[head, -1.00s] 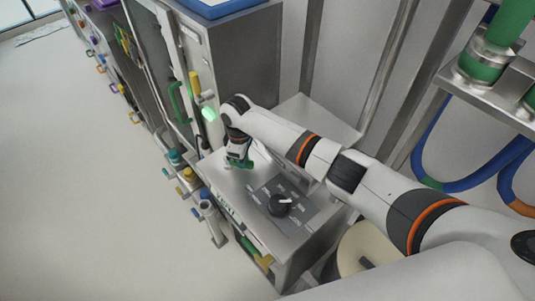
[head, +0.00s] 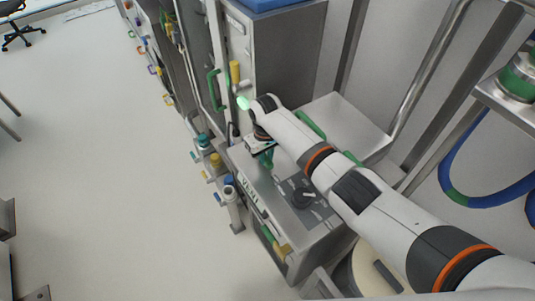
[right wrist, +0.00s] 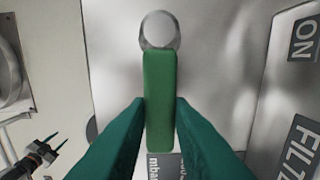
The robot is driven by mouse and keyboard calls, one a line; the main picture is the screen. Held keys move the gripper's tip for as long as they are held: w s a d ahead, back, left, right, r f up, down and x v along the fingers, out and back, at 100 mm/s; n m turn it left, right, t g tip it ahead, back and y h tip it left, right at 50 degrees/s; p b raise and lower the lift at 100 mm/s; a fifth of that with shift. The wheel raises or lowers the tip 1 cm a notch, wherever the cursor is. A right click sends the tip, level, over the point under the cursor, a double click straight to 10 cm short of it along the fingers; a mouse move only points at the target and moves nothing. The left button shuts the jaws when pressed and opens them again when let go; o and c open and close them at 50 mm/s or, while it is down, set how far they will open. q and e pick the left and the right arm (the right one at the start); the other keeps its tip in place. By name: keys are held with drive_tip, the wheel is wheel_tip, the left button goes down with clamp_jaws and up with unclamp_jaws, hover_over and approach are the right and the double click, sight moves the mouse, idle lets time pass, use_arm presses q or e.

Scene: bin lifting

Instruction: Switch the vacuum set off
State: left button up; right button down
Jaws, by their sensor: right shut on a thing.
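The metal unit (head: 275,212) with a flat top stands at the centre of the head view. A black knob (head: 303,197) sits on its top panel. My right gripper (head: 265,160) is over the unit's far left part, left of the knob. In the right wrist view, my right gripper (right wrist: 160,125) has its green fingers shut on a green lever (right wrist: 160,85) with a round metal end. The lever points at neither label squarely; an ON label (right wrist: 304,38) is at the right.
A tall cabinet with a green handle (head: 214,90) and a yellow lever (head: 235,73) stands behind the unit. Capped valves (head: 203,142) line its left side. A blue hose (head: 470,190) hangs at right. The floor (head: 100,170) at left is open.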

sight(266, 158)
idle(0.4)
drive_tip(key=c, duration=1.3)
unclamp_jaws()
wheel_tip(266, 158, up, 12)
drive_tip(key=shift+r+b, duration=0.1)
drive_tip(key=shift+b, duration=0.9)
